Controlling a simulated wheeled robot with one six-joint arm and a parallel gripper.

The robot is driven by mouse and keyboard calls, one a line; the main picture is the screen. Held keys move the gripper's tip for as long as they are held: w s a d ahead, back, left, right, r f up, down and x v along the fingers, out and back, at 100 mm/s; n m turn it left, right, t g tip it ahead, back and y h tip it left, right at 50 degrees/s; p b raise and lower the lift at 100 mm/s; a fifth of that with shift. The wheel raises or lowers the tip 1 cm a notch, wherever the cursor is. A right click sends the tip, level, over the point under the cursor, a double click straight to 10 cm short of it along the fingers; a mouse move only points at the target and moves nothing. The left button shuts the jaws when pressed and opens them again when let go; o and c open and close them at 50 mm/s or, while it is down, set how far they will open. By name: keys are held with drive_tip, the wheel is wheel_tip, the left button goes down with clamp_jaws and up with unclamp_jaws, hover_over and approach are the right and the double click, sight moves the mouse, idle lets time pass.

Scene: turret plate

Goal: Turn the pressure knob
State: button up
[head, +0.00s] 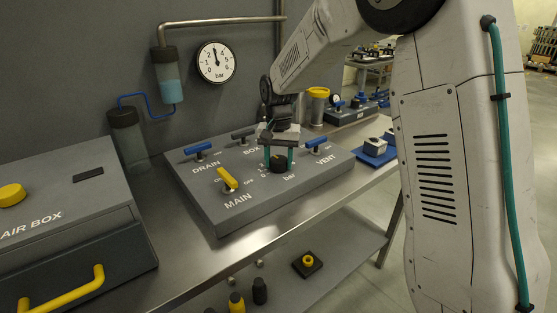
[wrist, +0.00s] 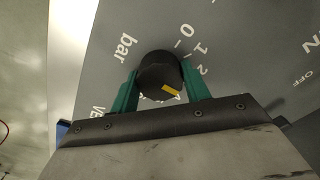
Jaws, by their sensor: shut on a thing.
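The black round pressure knob (head: 279,166) stands on the grey valve panel (head: 218,215), beside the "bar" label. In the wrist view the knob (wrist: 158,72) has a yellow mark near its lower right edge, on the side towards my gripper's palm. Printed numbers 0, 1 and 2 show beside it; others are hidden. My gripper (head: 278,160) is shut on the knob, with one teal finger on each side. The round wall gauge (head: 216,62), marked in bar, has its needle pointing roughly straight up.
The panel also carries a yellow MAIN handle (head: 227,178), a blue DRAIN handle (head: 197,148), a dark BOX handle (head: 243,133) and a blue VENT handle (head: 316,144). The air box (head: 60,215) stands to the left. A yellow-topped container (head: 318,100) stands behind.

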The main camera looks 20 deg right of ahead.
sight(279, 159)
drive_tip(key=o, duration=1)
wheel_tip(279, 159, up, 8)
drive_tip(key=shift+f, duration=0.1)
drive_tip(key=shift+s+n, duration=0.1)
drive_tip(key=shift+n, duration=0.2)
drive_tip(key=shift+n+g, duration=0.6)
drive_tip(key=shift+n, duration=0.1)
drive_tip(key=s, duration=0.1)
drive_tip(key=s+f, duration=0.1)
drive_tip(key=s, duration=0.3)
drive_tip(key=shift+d+f, duration=0.15)
drive_tip(key=shift+f, duration=0.15)
drive_tip(key=s+d+r+n+t, duration=0.1)
drive_tip(key=s, duration=1)
drive_tip(key=s+r+n, duration=0.1)
drive_tip(key=s+r, duration=0.1)
drive_tip(key=s, duration=0.9)
drive_tip(key=s+d+r+n+t, duration=0.1)
drive_tip(key=s+r, duration=0.1)
drive_tip(key=s, duration=0.8)
drive_tip(key=shift+s+d+r+t, duration=0.15)
drive_tip(key=shift+s+d+t, duration=0.15)
drive_tip(key=shift+s, duration=0.1)
